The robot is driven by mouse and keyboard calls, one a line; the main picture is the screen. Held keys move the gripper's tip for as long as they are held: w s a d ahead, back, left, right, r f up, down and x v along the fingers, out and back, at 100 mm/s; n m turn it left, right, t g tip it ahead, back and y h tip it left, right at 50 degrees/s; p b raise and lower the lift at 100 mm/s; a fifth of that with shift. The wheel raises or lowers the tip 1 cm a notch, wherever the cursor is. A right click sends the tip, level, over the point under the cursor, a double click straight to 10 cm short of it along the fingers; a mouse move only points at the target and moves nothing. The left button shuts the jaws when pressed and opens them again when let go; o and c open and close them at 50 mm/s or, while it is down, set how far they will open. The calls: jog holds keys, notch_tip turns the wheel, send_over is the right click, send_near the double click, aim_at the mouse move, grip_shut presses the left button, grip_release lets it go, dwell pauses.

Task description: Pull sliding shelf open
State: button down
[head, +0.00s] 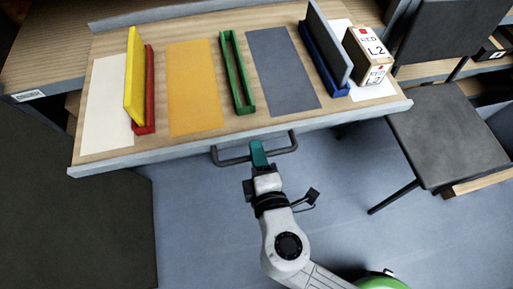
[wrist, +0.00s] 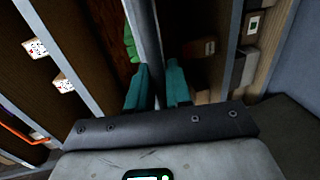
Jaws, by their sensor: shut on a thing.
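The sliding shelf (head: 180,148) is a light wood board with a grey front edge, standing out from the unit behind it in the head view. A dark bar handle (head: 232,161) sticks out from the middle of its front edge. My gripper (head: 258,152) has teal fingers and is shut on the handle. In the wrist view my gripper (wrist: 158,88) has one teal finger on each side of the grey handle bar (wrist: 146,45).
On the shelf lie a yellow panel (head: 134,75) in a red holder, a green holder (head: 237,72), a grey panel in a blue holder (head: 328,72), and a wooden box (head: 368,52). A dark chair (head: 448,135) stands at the right.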

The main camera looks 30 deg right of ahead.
jog(key=c, duration=1.2)
grip_release()
jog(key=shift+c, duration=0.2)
jog(key=v, duration=1.1)
jog(key=shift+w+f, duration=0.1)
jog(key=w+d+f+m+g+h, duration=0.1)
jog(key=d+f+m+g+h, duration=0.35)
jog(key=d, duration=0.75)
jog(key=s+d+f+m+g+y, duration=0.5)
jog(key=f+m+g+y, duration=0.4)
jog(key=m, duration=0.1)
notch_tip(320, 180, up, 14)
jog(key=p, duration=1.5)
jog(key=shift+s+a+r, duration=0.2)
jog(key=shift+a+r, duration=0.05)
jog(key=shift+a, duration=0.05)
